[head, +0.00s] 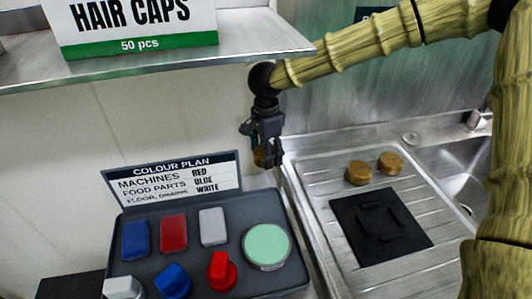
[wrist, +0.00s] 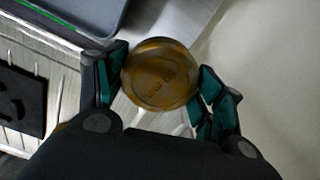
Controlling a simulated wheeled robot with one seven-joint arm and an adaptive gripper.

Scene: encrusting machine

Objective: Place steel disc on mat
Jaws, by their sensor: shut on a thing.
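My gripper (head: 262,153) hangs in the air left of the sink unit, below the shelf. It is shut on a round disc, whose face looks brass-coloured with faint stamped marks in the wrist view (wrist: 160,75). The disc sits between the two green-padded fingers. In the head view only a small brownish part of the disc (head: 260,157) shows. The black square mat (head: 352,213) lies on the ribbed draining board, to the right of and below my gripper. Dark raised strips lie on the mat. Part of the mat (wrist: 32,88) shows at the left of the wrist view.
Two brownish round pieces (head: 359,173) (head: 390,163) sit on the draining board (head: 315,170) behind the mat. A grey tray (head: 197,270) with coloured blocks and a green round pad stands at the left, its sign upright behind. A shelf with a hair-caps box (head: 135,22) overhangs.

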